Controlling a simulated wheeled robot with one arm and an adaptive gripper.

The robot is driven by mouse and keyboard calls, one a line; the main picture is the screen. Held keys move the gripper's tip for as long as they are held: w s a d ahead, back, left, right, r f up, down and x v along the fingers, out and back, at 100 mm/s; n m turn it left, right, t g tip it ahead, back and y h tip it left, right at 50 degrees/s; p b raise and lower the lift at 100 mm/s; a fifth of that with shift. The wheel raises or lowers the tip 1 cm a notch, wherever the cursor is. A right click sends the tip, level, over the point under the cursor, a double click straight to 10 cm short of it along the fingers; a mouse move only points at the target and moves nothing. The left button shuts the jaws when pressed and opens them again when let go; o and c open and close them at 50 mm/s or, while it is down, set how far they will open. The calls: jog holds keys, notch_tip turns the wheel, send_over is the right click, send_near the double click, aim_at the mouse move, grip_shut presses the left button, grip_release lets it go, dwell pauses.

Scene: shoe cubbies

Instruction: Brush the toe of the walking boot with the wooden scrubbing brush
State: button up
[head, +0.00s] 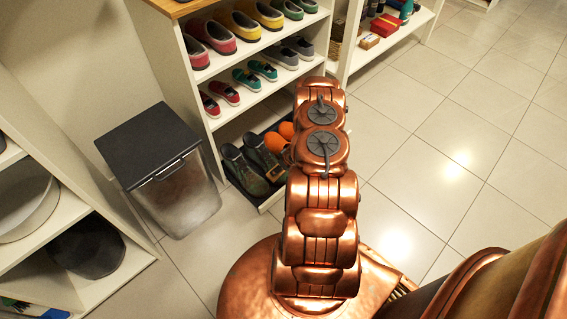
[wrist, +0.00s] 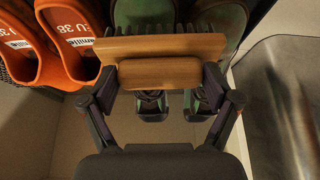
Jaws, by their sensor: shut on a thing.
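The walking boots are a dark green pair in the low tray under the shoe shelves, with a left boot (head: 242,170) and a right boot (head: 262,153) in the head view. In the wrist view the green boots (wrist: 222,20) show behind the wooden scrubbing brush (wrist: 160,72). My gripper (wrist: 159,82) is shut on the brush's wooden block, one finger at each side. Dark bristles point toward the top of the picture, over the boots. The brush hides the middle of the boots, and I cannot tell whether the bristles touch. In the head view my arm hides the gripper.
Orange clogs (wrist: 85,40) stand close beside the boots. A lidded bin (head: 170,175) stands left of the boots in the head view. Shelves (head: 235,62) with several pairs of shoes rise above the tray. The tiled floor (head: 440,130) to the right is clear.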

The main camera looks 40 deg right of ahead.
jog(key=shift+w+d+f+b, duration=0.1)
jog(key=shift+d+f+b, duration=0.1)
jog(key=shift+d+b, duration=0.7)
jog(key=shift+d+r+b, duration=0.2)
jog(key=shift+d+b, duration=0.3)
jog(key=shift+d, duration=0.95)
jog(key=shift+a+p, duration=0.45)
jog(key=shift+a, duration=0.4)
jog(key=shift+a+f+p, duration=0.15)
jog(key=shift+a+p, duration=0.1)
jog(key=shift+a, duration=0.55)
jog(key=shift+a+f+p, duration=0.1)
jog(key=shift+a+p, duration=0.1)
jog(key=shift+a, duration=0.6)
jog(key=shift+d, duration=0.15)
jog(key=shift+d+r+b, duration=0.1)
jog(key=shift+d+b, duration=0.5)
jog(key=shift+d, duration=0.55)
jog(key=shift+d+b, duration=0.45)
jog(key=shift+d, duration=0.7)
jog(key=shift+a, duration=0.1)
